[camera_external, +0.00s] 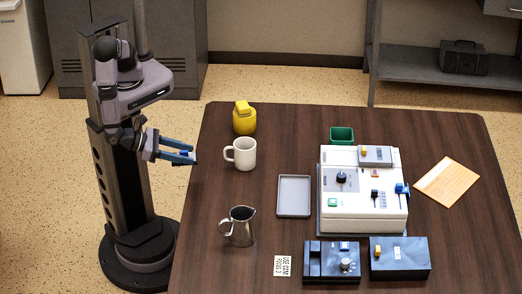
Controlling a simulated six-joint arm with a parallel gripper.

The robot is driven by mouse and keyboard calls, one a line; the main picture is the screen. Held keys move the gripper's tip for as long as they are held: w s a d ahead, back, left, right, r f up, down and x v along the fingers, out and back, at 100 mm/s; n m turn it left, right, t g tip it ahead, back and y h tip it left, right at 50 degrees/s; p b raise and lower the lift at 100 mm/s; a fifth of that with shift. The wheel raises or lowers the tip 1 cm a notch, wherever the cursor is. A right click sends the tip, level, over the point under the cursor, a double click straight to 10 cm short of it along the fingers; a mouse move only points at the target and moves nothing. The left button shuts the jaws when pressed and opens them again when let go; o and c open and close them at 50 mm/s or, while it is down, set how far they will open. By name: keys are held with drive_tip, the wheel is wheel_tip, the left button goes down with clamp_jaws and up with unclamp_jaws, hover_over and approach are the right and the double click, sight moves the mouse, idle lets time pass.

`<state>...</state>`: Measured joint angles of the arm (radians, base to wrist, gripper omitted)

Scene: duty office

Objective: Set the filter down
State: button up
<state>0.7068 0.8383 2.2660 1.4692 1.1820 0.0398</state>
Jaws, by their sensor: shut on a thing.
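My gripper (188,154) is at the left, with blue fingers pointing right toward the table. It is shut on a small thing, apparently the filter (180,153). Only a little yellowish part of it shows between the fingers, so its shape is hard to make out. The gripper is in the air near the table's left edge, left of the white mug and apart from it. The dark wooden table (440,130) lies to its right. An empty-looking grey tray (294,196) lies flat on the table, left of the white machine.
A yellow canister (244,120), white mug (243,154) and metal pitcher (239,227) stand along the left side. A white control box (348,212), green bin (342,135), dark panels (332,262) (400,260), label card (282,266) and orange sheet (447,182) occupy the rest. The far middle is clear.

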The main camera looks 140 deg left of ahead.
sight(184, 151)
wheel_tip(184, 151, up, 8)
drive_tip(key=shift+r, duration=0.2)
drive_tip(key=w+a+f+n+g+y+b, duration=0.1)
drive_tip(key=w+a+n+g+b, duration=0.3)
drive_tip(key=a, duration=0.5)
drive_tip(key=w+a+f+n+g+y+b, duration=0.25)
drive_tip(key=w+a+b, duration=0.35)
drive_tip(key=a, duration=0.3)
drive_tip(key=s+a+r+n+g+h+b, duration=0.1)
drive_tip(key=s+a+r+n+g+b, duration=0.2)
drive_tip(key=a, duration=0.9)
drive_tip(key=s+a+n+g+h+b, duration=0.1)
drive_tip(key=s+a+n+g+b, duration=0.2)
drive_tip(key=a, duration=0.8)
drive_tip(key=shift+m+g, duration=0.25)
drive_tip(key=shift+m, duration=0.2)
drive_tip(key=shift+s+f+b, duration=0.2)
drive_tip(key=shift+f+b, duration=0.25)
drive_tip(key=shift+f, duration=6.95)
